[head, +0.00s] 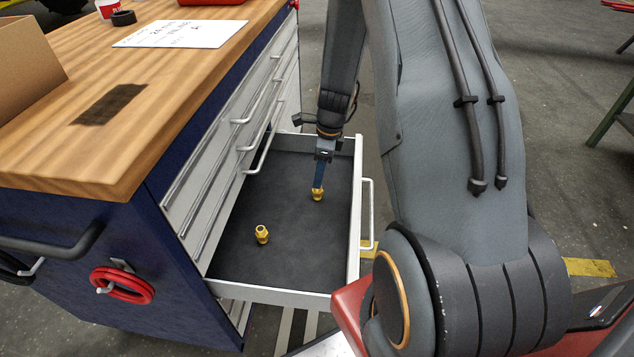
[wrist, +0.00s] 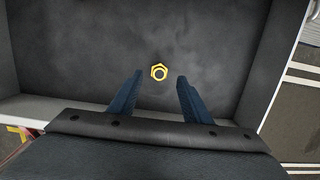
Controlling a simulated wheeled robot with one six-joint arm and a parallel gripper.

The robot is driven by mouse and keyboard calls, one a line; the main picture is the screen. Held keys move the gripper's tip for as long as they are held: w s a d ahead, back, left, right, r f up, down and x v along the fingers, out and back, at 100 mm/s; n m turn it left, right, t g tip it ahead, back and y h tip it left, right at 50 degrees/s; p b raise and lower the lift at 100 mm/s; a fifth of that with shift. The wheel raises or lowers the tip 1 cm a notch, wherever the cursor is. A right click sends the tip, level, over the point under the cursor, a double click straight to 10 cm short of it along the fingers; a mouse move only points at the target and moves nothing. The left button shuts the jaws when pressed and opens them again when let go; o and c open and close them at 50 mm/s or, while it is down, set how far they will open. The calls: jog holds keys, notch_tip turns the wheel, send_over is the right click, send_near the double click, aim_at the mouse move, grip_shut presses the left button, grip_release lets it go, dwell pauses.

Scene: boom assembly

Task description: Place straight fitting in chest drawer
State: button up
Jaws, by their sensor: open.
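Two brass fittings are in the open chest drawer (head: 285,215). One fitting (head: 262,234) stands upright on the dark drawer floor, toward the near end. The other fitting (head: 318,194) is directly under my gripper (head: 318,183), nearer the drawer's front panel. In the wrist view my gripper (wrist: 157,92) is open, its two blue fingers spread apart. A fitting (wrist: 159,72) shows end-on between and just beyond the fingertips, as a yellow hex ring on the drawer floor (wrist: 90,45). Neither finger appears to touch it.
The blue chest has a wooden top (head: 160,80) with a white sheet (head: 180,33), a cardboard box (head: 22,65) and a black tape roll (head: 123,18). Closed drawers with handles (head: 243,120) stand above the open one. Much of the drawer floor is bare.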

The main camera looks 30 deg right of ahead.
jog(key=s+a+r+n, duration=0.3)
jog(key=s+r+n, duration=0.15)
jog(key=r, duration=0.35)
jog(key=s+a+r+n, duration=0.3)
jog(key=s+r+n, duration=0.1)
jog(key=r+n, duration=0.25)
jog(key=s+a+r+n, duration=0.2)
jog(key=s+r+n, duration=0.1)
jog(key=s+n, duration=0.3)
jog(key=s+a+r+n+g+h, duration=0.1)
jog(key=s+r+n, duration=0.2)
jog(key=s+n, duration=0.3)
jog(key=shift+s+a+n, duration=0.3)
jog(key=shift+s+a, duration=0.05)
jog(key=shift+a, duration=0.05)
jog(key=shift+r, duration=0.1)
